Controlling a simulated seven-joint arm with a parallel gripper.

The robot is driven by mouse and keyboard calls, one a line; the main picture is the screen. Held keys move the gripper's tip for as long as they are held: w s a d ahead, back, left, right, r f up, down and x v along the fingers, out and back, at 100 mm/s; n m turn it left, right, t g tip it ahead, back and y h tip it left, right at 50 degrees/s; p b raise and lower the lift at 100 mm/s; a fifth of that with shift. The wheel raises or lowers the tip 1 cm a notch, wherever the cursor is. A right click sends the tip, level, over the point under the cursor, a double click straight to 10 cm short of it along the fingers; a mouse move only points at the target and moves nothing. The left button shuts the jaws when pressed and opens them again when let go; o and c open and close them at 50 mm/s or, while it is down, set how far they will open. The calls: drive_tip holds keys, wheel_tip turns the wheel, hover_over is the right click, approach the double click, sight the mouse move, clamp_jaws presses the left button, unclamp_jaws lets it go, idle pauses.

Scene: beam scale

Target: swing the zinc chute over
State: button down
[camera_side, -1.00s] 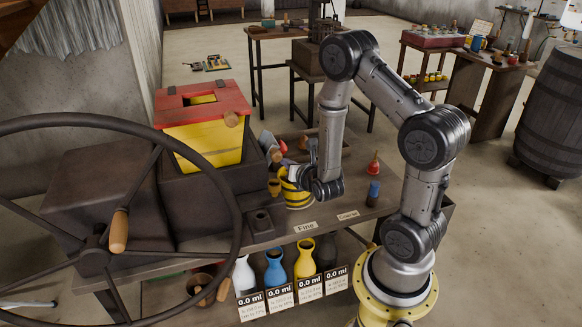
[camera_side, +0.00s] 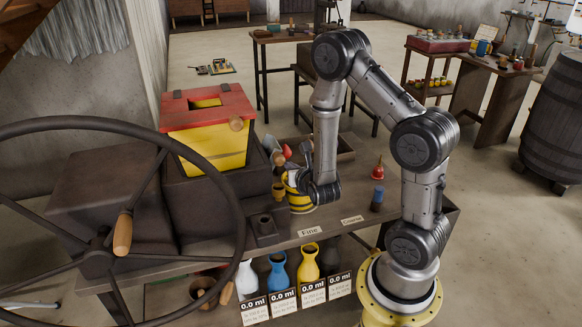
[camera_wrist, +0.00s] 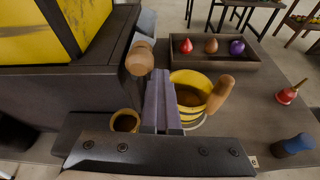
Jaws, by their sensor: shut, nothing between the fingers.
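A grey-blue metal piece (camera_wrist: 146,22), which looks like the zinc chute, shows behind a round wooden knob (camera_wrist: 139,58) beside the yellow hopper in the wrist view. In the side view, a grey piece (camera_side: 270,144) stands at the hopper's right side. Much of the chute is hidden. My gripper (camera_wrist: 158,74) is shut and empty. Its fingertips show just right of the knob, and I cannot tell whether they touch it. A yellow-and-black striped mug (camera_wrist: 180,80) with a wooden handle stands right of the fingers.
The yellow hopper (camera_side: 205,148) has a red top. A small cup (camera_wrist: 125,121) is left of the fingers. A tray (camera_wrist: 250,75) holds red, brown and purple pieces. A red bell-like item (camera_side: 377,170) and a blue-topped item (camera_side: 377,196) stand on the bench's right. A large wheel (camera_side: 123,120) fills the left foreground.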

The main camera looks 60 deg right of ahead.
drive_tip(key=s+a, duration=0.6)
drive_tip(key=s, duration=0.1)
drive_tip(key=shift+a+f, duration=0.15)
idle(0.8)
